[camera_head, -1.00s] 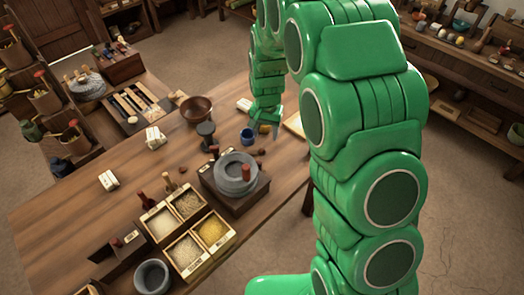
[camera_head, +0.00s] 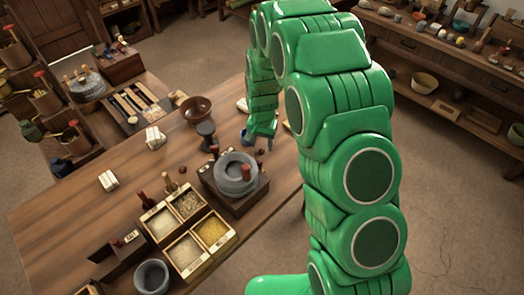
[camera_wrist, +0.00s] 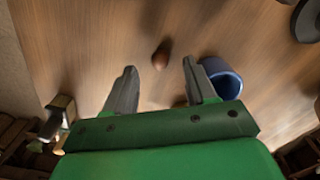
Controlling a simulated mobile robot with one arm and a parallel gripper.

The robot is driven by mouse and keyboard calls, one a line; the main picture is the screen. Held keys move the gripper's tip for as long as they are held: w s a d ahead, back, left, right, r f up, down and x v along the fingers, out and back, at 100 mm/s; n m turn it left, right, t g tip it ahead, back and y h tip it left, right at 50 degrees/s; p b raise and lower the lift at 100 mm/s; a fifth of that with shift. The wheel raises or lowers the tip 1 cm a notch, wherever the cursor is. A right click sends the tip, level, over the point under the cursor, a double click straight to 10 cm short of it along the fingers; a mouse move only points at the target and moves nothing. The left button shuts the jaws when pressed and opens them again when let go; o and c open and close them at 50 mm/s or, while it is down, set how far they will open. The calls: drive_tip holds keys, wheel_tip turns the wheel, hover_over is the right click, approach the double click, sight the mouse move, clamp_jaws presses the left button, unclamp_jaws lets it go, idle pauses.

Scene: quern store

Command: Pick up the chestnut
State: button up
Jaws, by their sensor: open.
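A small brown chestnut (camera_wrist: 161,56) lies on the wooden table (camera_wrist: 95,40) in the wrist view, ahead of and roughly midway between my fingertips. My gripper (camera_wrist: 159,70) is open, with nothing between its fingers, and points down at the tabletop. In the head view my gripper (camera_head: 259,143) is over the table's far right part, beyond the stone quern (camera_head: 235,173). A small brown round thing (camera_head: 262,154) lies near the quern there; I cannot tell whether it is the same chestnut.
A blue cup (camera_wrist: 222,78) stands close to my right finger in the wrist view. A dark stand (camera_head: 206,134) and a brown bowl (camera_head: 196,109) are left of my gripper in the head view. Grain boxes (camera_head: 188,232) fill the near side.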

sight(262, 150)
drive_tip(key=shift+f, duration=1.4)
clamp_jaws()
